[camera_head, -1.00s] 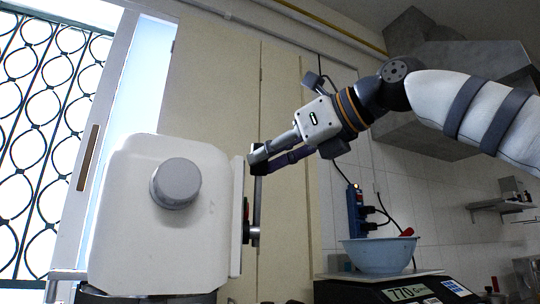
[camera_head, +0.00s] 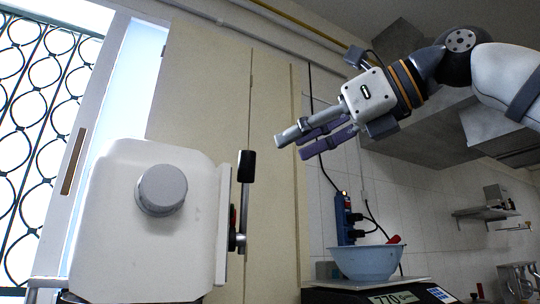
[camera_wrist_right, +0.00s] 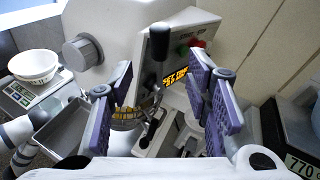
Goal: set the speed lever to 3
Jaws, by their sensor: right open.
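The speed lever (camera_head: 245,195) is a thin metal rod with a black knob, pointing nearly straight up on the right side of the white mixer (camera_head: 110,240). Its knob (camera_wrist_right: 159,42) shows in the right wrist view in front of the mixer's side panel, beyond the gap between my fingers. My right gripper (camera_head: 294,146) is open and empty, to the right of and slightly above the knob, apart from it. In the right wrist view its purple finger pads (camera_wrist_right: 160,80) are spread wide. The speed marks cannot be read.
A blue bowl (camera_head: 366,262) stands on a black scale (camera_head: 385,292) at the lower right. The right wrist view shows a white bowl (camera_wrist_right: 34,66) on another scale, a red button (camera_wrist_right: 197,44) and a yellow display (camera_wrist_right: 175,77) on the mixer. Space around my right gripper is clear.

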